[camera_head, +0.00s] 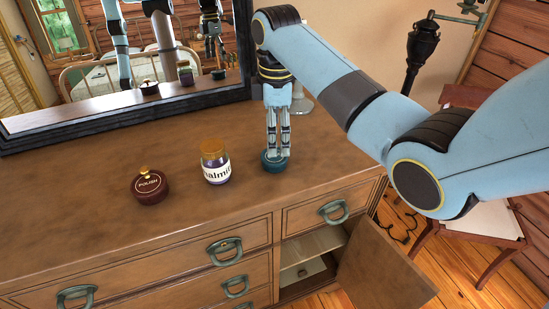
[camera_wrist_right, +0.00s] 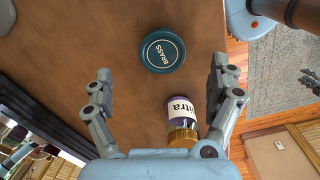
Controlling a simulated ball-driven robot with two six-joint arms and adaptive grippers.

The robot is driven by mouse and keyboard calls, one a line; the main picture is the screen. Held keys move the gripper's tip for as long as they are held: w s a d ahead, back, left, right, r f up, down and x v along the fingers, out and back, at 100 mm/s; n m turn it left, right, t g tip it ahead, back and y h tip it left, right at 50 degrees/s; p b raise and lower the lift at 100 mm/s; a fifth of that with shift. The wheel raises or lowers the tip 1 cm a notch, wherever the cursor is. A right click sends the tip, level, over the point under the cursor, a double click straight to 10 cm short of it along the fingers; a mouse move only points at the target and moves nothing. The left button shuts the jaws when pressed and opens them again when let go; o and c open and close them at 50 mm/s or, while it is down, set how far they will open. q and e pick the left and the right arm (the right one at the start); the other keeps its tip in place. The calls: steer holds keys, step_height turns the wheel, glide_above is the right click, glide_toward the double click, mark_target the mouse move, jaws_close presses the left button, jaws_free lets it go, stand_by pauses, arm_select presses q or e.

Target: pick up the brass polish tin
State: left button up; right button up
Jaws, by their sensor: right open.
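A round teal tin (camera_head: 275,163) stands on the wooden dresser top, right of the labelled jar. In the right wrist view, this tin (camera_wrist_right: 163,51) shows a dark lid lettered "BRASS". My right gripper (camera_head: 278,150) points down just above and in front of it, hiding part of it in the head view. In the wrist view, the jaws of the right gripper (camera_wrist_right: 161,72) are spread wide and empty, with the tin beyond the fingertips, between their lines. Touching cannot be told.
A purple jar (camera_head: 215,166) with a gold lid stands left of the tin; it shows near the right finger in the wrist view (camera_wrist_right: 180,108). A mirror (camera_head: 120,110) stands behind. A cabinet door (camera_head: 385,270) hangs open below.

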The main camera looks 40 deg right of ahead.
mark_target(274, 160)
steer(key=f, duration=0.4)
steer(key=f+p, duration=0.1)
steer(key=f, duration=0.2)
steer(key=shift+a, duration=0.25)
steer(key=shift+c, duration=0.5)
steer(key=shift+r, duration=0.1)
steer(key=c, duration=1.4)
